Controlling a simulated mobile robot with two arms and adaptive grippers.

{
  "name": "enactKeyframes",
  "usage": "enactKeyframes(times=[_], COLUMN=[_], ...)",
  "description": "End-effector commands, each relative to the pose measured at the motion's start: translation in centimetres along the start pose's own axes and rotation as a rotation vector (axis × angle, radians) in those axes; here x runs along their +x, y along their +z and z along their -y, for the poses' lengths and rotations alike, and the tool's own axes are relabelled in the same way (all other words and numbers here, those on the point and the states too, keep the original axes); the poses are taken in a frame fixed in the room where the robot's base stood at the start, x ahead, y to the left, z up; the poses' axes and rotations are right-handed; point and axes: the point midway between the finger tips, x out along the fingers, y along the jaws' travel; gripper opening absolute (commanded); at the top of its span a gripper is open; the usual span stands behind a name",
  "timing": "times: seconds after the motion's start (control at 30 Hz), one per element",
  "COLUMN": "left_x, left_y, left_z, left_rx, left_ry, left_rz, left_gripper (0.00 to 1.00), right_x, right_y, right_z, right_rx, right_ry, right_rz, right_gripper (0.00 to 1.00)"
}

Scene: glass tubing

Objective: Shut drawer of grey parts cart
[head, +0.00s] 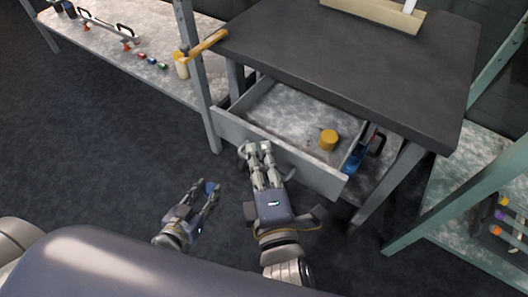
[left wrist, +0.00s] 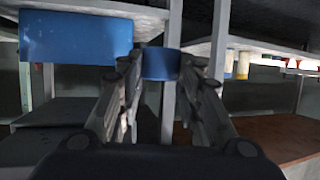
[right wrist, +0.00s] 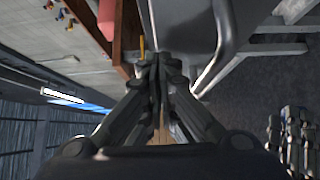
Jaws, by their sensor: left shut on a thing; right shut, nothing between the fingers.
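The grey parts cart (head: 350,50) has a dark top, and its drawer (head: 283,154) is pulled out at the front. A yellow round piece (head: 328,140) lies inside the drawer. My right gripper (head: 254,148) is shut and empty at the drawer front's upper edge, left of its middle; whether it touches cannot be told. In the right wrist view its closed fingertips (right wrist: 158,58) are next to a curved grey bar, seemingly the handle (right wrist: 222,35). My left gripper (head: 210,188) is shut on a small blue thing (left wrist: 160,63), low and left of the drawer.
A long bench (head: 120,58) with small coloured parts runs along the upper left. A green-grey rack (head: 450,190) stands at the right. A blue object (head: 355,158) sits under the cart top beside the drawer. Dark floor (head: 90,140) is clear at the left.

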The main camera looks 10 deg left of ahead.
Motion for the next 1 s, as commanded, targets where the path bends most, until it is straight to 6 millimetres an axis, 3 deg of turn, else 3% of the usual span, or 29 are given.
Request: enactKeyframes(times=[0.47,0.8,1.0], left_x=[-0.3,-2.3,-2.8], left_y=[-0.8,-5.5,-6.8], left_z=[0.0,0.0,0.0], left_rx=[0.0,0.0,0.0], left_ry=[0.0,0.0,0.0], left_rz=[0.0,0.0,0.0], left_gripper=[0.18,0.18,0.18], right_x=[0.5,5.5,8.3], right_y=[0.3,5.3,8.2], right_z=[-0.3,-0.8,-0.4], right_rx=[-0.004,-0.009,-0.005], right_ry=[0.001,0.001,0.001], right_rz=[-0.002,-0.001,-0.001], right_gripper=[0.0,0.0,0.0])
